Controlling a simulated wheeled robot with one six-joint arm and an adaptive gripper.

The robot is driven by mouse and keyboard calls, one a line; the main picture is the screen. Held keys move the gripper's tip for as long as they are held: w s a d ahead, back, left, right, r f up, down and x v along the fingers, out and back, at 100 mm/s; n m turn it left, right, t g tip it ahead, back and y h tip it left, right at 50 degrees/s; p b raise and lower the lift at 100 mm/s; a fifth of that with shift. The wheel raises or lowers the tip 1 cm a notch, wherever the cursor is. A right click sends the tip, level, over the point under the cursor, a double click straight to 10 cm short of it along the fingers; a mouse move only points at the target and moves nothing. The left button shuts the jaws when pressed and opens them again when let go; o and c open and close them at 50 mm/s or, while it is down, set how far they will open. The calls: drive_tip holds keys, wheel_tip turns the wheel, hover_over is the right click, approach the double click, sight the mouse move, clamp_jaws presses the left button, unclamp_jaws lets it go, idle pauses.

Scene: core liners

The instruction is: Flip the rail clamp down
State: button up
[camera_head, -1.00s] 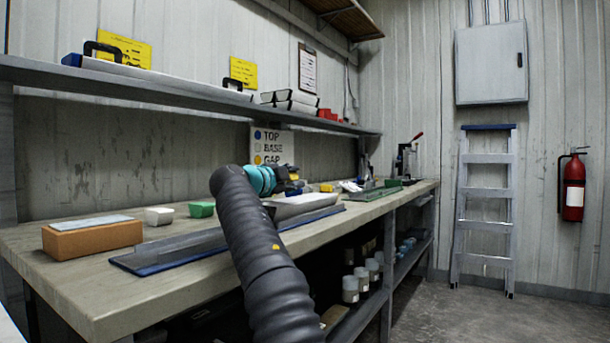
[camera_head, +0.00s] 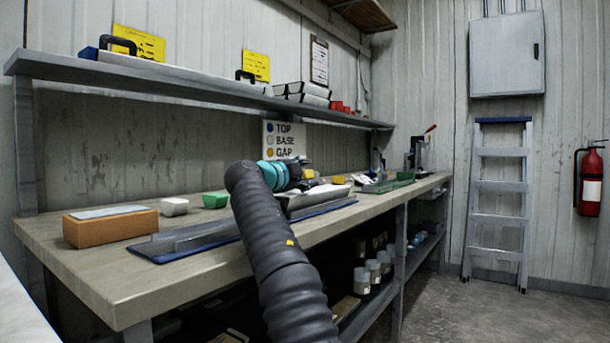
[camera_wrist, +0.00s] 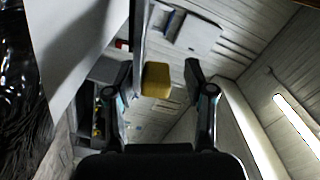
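My gripper (camera_head: 300,182) is over the long tray (camera_head: 185,247) on the bench, partly hidden behind my arm in the head view. In the wrist view its two fingers (camera_wrist: 159,76) stand wide apart. A yellow block (camera_wrist: 156,80) shows between them, nearer the left finger; I cannot tell its distance or whether it touches. A narrow grey bar (camera_wrist: 139,40) runs up beside that finger. I cannot make out the rail clamp for certain. A stand with a red-tipped lever (camera_head: 430,129) is at the bench's far end, its lever tilted up, well away from my gripper.
An orange-brown block (camera_head: 110,230), a white block (camera_head: 174,207) and a green block (camera_head: 215,201) lie on the bench's near part. A shelf (camera_head: 190,86) runs above. A green tray (camera_head: 385,186) lies farther along. The floor before the ladder (camera_head: 500,205) is clear.

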drive_tip(key=shift+s+r, duration=0.15)
drive_tip(key=v, duration=1.1)
drive_tip(key=shift+s+a+f, duration=0.2)
drive_tip(key=shift+s+a, duration=0.05)
drive_tip(key=shift+a, duration=0.05)
